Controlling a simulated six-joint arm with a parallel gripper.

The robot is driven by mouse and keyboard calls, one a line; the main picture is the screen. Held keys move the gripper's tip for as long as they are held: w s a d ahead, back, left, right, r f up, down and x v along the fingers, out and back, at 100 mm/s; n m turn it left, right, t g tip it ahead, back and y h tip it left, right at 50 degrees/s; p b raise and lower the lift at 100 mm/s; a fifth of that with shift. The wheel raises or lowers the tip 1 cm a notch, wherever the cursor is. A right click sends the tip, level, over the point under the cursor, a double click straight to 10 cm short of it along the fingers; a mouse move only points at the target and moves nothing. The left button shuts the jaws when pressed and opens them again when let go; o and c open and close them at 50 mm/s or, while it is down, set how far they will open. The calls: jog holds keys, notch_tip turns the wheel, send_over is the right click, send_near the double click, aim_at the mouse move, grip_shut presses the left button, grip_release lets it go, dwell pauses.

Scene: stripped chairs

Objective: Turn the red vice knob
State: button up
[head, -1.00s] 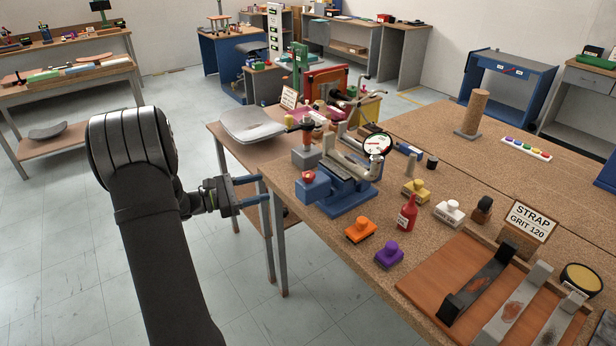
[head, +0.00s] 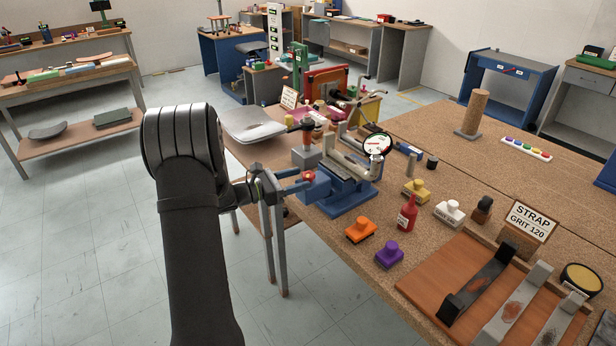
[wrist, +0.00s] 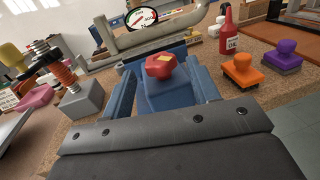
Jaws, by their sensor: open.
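The red vice knob (head: 308,176) is on the near end of the blue vice (head: 347,203), at the bench's left edge. In the wrist view the knob (wrist: 160,67) is a lobed red head with a yellow mark, in front of the vice's blue body. My gripper (head: 297,185) reaches the knob from the left with its blue fingers apart. In the wrist view one finger of my gripper (wrist: 162,78) is on each side of the knob, with gaps visible. Contact with the knob cannot be made out.
A grey block with a spring post (wrist: 84,100) stands left of the vice. An orange stamp-like block (head: 361,229), a purple one (head: 389,254) and a red bottle (head: 407,213) stand to its right. A dial gauge (head: 377,145) sits behind. Floor left of the bench is free.

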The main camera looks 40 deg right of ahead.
aim_at(307, 174)
jog(key=shift+s+d, duration=0.2)
jog(key=shift+d, duration=0.8)
jog(key=shift+s+d, duration=0.2)
jog(key=shift+d, duration=0.75)
jog(key=c, duration=1)
jog(key=shift+g, duration=0.3)
jog(key=m+g+y, duration=0.2)
jog(key=m+g, duration=0.1)
jog(key=g, duration=0.2)
jog(key=shift+w+m, duration=0.1)
jog(key=shift+m, duration=0.3)
jog(key=shift+m+g+y, duration=1.9)
jog(key=shift+g, duration=0.4)
jog(key=shift+a, duration=0.1)
